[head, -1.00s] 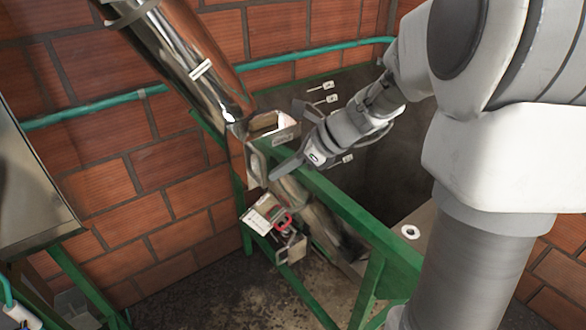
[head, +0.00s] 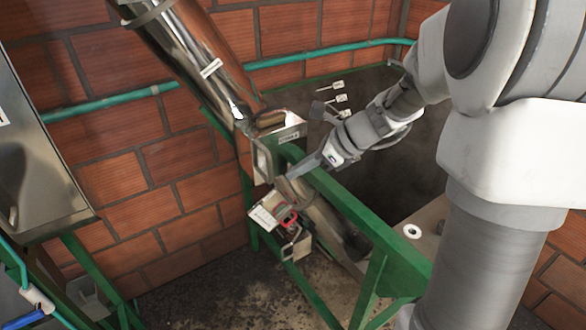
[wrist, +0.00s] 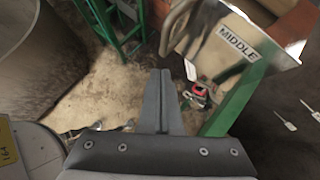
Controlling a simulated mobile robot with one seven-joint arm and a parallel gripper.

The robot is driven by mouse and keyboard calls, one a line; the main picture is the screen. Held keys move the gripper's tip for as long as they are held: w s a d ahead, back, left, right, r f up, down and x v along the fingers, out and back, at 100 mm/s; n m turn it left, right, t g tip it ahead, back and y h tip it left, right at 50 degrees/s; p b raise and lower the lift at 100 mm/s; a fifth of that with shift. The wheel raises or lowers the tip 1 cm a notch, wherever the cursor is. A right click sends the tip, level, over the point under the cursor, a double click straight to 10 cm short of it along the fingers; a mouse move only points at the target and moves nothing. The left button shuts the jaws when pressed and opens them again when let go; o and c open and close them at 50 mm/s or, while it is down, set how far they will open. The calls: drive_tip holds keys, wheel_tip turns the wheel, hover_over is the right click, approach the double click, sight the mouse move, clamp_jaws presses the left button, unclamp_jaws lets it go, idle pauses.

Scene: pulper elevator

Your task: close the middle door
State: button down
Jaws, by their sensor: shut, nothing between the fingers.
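A shiny metal plate marked "MIDDLE" (wrist: 230,45) is at the upper right of the wrist view, by a curved metal edge. In the head view, a labelled metal piece (head: 287,134) sits at the lower end of the shiny slanted tube (head: 190,55), above the green frame; its label is too small to read there. Whether the door is open or shut is unclear. My gripper (head: 286,178) is shut and empty, below and right of that piece; its fingers also show together in the wrist view (wrist: 157,75), left of the plate. I cannot tell whether they touch anything.
A green frame (head: 345,212) runs diagonally below my gripper. Several white tags (head: 341,98) are at the back. A metal hopper (head: 35,160) stands at the left. The floor (head: 225,295) is mostly clear.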

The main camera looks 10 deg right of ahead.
drive_tip(key=v, duration=1)
drive_tip(key=s+a+f+n+h+b, duration=0.1)
drive_tip(key=s+a+n+h, duration=0.1)
drive_tip(key=s+n, duration=0.7)
drive_tip(key=s+a+f+n+h+b, duration=0.1)
drive_tip(key=s+a+n+h, duration=0.2)
drive_tip(key=s+n, duration=0.6)
drive_tip(key=n+h, duration=0.2)
drive_tip(key=n, duration=0.4)
drive_tip(key=shift+s+f+t+h+b, duration=0.2)
drive_tip(key=shift+t+h+b, duration=0.1)
drive_tip(key=shift+t+b, duration=0.1)
drive_tip(key=shift+d, duration=0.1)
